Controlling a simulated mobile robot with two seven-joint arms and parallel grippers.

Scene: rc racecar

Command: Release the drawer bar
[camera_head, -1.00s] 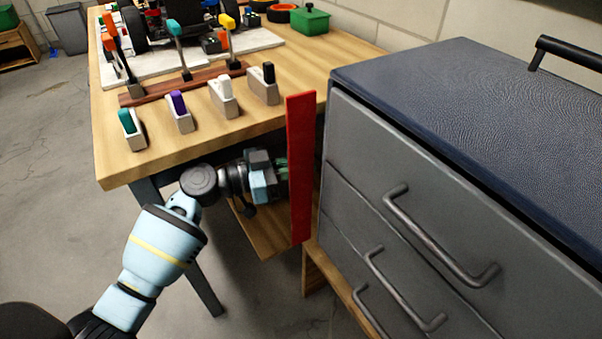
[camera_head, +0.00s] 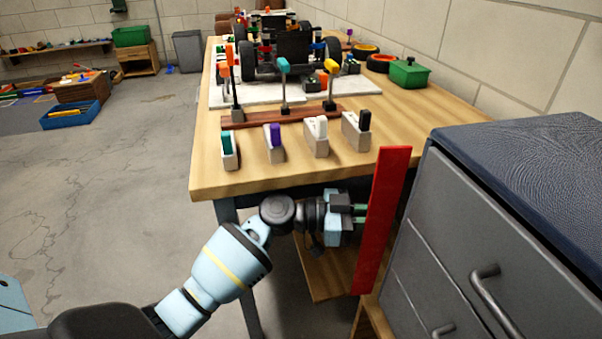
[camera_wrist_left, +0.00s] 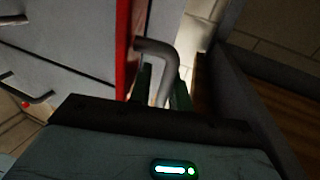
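The red bar (camera_head: 381,220) stands along the left edge of the grey drawer cabinet (camera_head: 425,270). In the left wrist view, the red bar (camera_wrist_left: 128,45) runs down from the top, beside a bent grey handle (camera_wrist_left: 160,50). My left gripper (camera_head: 359,213) is below the table's front edge, close to the bar's left side. In the wrist view, its fingers (camera_wrist_left: 163,92) lie on either side of the handle's lower part. I cannot tell whether they press on it. The finger contact is hidden in the head view. My right gripper is not in view.
The wooden table (camera_head: 290,180) bears several tool holders, a wooden rack, a model car (camera_head: 290,50) and a green box (camera_head: 408,74). Its edge is just above my left gripper. The floor (camera_head: 110,180) on the left is mostly clear.

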